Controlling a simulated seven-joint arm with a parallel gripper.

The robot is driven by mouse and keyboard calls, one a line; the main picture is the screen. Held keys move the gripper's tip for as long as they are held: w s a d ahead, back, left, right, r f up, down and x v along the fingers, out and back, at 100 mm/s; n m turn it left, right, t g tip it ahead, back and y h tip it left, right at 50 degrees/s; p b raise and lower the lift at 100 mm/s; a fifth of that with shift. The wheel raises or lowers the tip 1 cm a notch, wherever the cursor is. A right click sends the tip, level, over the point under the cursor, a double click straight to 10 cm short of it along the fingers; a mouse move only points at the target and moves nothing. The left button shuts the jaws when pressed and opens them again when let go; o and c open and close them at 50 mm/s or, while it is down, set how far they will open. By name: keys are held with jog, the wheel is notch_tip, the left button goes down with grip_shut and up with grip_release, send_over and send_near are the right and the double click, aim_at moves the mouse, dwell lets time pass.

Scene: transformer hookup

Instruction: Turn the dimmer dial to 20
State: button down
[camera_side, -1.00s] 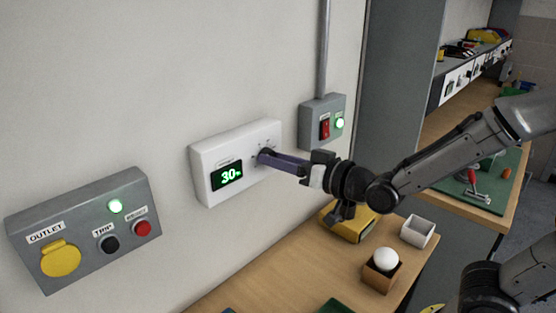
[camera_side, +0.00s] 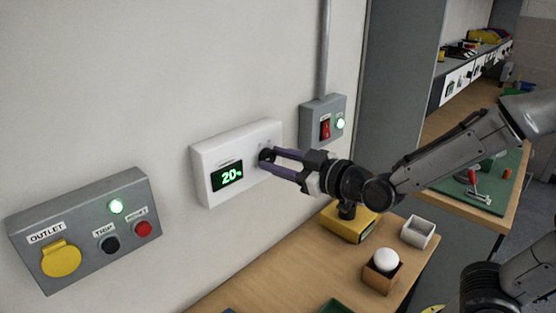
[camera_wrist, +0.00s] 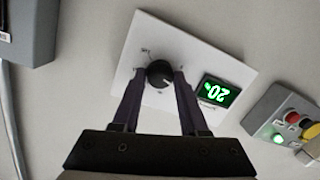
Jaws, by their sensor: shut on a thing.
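The white dimmer box (camera_side: 215,150) is mounted on the wall, and its green display (camera_side: 227,176) reads 20%. The black dimmer dial (camera_side: 266,156) is on the right part of the box. My gripper (camera_side: 270,160) has its two long purple fingers around the dial. In the wrist view the dial (camera_wrist: 159,73) sits between the fingertips of my gripper (camera_wrist: 159,76), one on each side. The display (camera_wrist: 215,92) also reads 20 there, upside down.
A grey outlet box (camera_side: 80,205) with a yellow cover and buttons is on the wall at left. A grey switch box (camera_side: 312,112) with a red rocker and green light is at right. Below, the wooden table (camera_side: 310,262) holds a yellow box (camera_side: 345,228) and a white bulb (camera_side: 386,259).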

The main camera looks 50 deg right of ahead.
dwell(0.4)
jog(key=shift+c, duration=2.2)
grip_release()
jog(key=s+r, duration=0.1)
jog(key=s, duration=1.2)
jog(key=shift+s+d+r, duration=0.25)
jog(key=shift+s+r, duration=0.05)
jog(key=shift+s, duration=0.1)
